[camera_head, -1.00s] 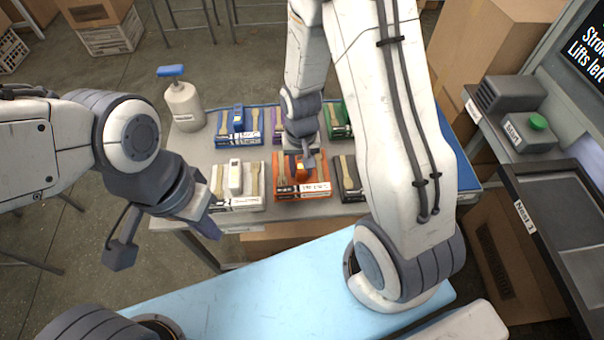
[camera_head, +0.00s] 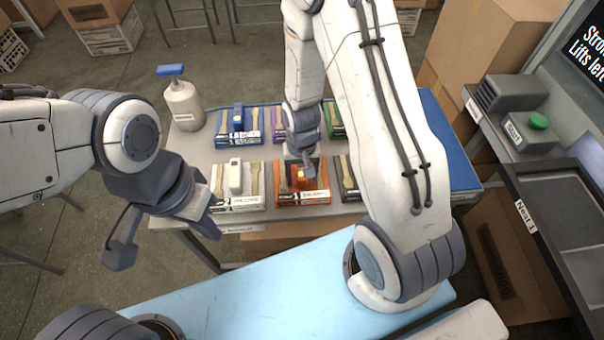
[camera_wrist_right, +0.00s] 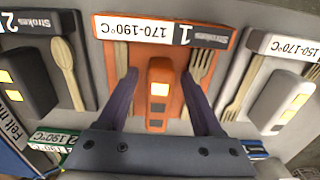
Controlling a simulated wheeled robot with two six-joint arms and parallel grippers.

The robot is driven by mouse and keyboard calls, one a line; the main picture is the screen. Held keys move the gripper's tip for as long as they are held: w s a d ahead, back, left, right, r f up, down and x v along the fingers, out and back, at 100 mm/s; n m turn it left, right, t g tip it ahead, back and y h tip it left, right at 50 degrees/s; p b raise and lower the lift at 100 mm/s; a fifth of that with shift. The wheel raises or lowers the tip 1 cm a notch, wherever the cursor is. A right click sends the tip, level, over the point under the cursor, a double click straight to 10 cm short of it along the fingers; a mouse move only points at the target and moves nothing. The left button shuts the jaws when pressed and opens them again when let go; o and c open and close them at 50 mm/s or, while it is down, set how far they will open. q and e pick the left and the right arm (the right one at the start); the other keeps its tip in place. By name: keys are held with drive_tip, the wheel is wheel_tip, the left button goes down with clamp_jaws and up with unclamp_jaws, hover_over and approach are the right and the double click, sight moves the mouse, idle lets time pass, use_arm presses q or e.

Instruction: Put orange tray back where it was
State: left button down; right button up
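The orange tray (camera_head: 314,201) lies on the table in the front row, between the white and black trays. In the right wrist view its orange front, labelled 170-190°C (camera_wrist_right: 165,40), is at the top. An orange block (camera_wrist_right: 160,92) and wooden utensils lie in it. My right gripper (camera_wrist_right: 165,85) is open over the tray, with a finger on each side of the block and gaps between; in the head view it (camera_head: 309,172) partly hides the tray. My left gripper (camera_head: 207,229) hangs by the table's front left edge; its finger opening cannot be made out.
The white tray (camera_head: 237,203) and black tray (camera_wrist_right: 30,85) flank the orange one closely. Blue (camera_head: 238,141), purple and green trays stand behind. A white bottle (camera_head: 184,106) is at the back left. A blue mat (camera_head: 452,150) is on the right.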

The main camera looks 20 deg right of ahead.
wheel_tip(320, 180, up, 12)
drive_tip(key=s+a+r+n, duration=0.5)
drive_tip(key=s+a, duration=0.1)
drive_tip(key=s, duration=0.2)
drive_tip(key=s+a+r+n+y, duration=0.1)
drive_tip(key=s+a+r+n, duration=0.4)
drive_tip(key=s, duration=0.4)
drive_tip(key=shift+s+a+r+n+p, duration=0.15)
drive_tip(key=shift+a+r+n+p, duration=0.15)
drive_tip(key=shift+a+r+p, duration=0.25)
drive_tip(key=shift+r, duration=0.15)
drive_tip(key=shift+r, duration=0.1)
